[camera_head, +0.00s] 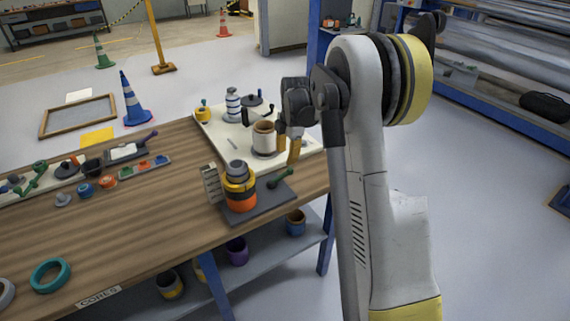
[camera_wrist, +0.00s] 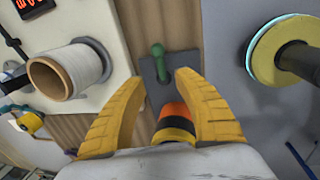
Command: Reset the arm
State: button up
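My gripper (camera_head: 288,153) hangs over the right end of the wooden workbench (camera_head: 150,205), its yellow fingers pointing down. In the wrist view my gripper (camera_wrist: 160,82) has its two fingers spread with nothing held between them. A stack of orange, yellow and black rolls (camera_head: 240,190) stands on a dark grey plate (camera_head: 270,200), left of and apart from the fingers. The stack also shows beyond the fingers in the wrist view (camera_wrist: 175,125). A cream roll (camera_head: 264,138) stands on the white board close left of my gripper. My arm is raised and bent at the right.
The white board (camera_head: 215,135) also carries a striped roll (camera_head: 233,103) and a crank fixture. A green-knobbed handle (camera_head: 281,180) lies on the grey plate. Small rings and parts lie at the bench's left. Blue racking (camera_head: 500,95) stands at the right; floor between is open.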

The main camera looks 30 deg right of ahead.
jog(key=shift+s+r, duration=0.1)
jog(key=shift+r, duration=0.25)
jog(key=s+a+r+m+t, duration=0.2)
jog(key=s+a+r+m, duration=0.6)
jog(key=s+a+r, duration=0.5)
jog(key=s+a+m+t, duration=0.1)
jog(key=s+a+m, duration=0.1)
jog(key=s, duration=0.3)
jog(key=s+a+m+t, duration=0.1)
jog(key=s+a+m, duration=0.2)
jog(key=s, duration=0.3)
jog(key=s+a+f+m+t, duration=0.1)
jog(key=s+a+m, duration=0.1)
jog(key=s+m, duration=0.3)
jog(key=shift+s+a, duration=0.4)
jog(key=shift+s, duration=0.25)
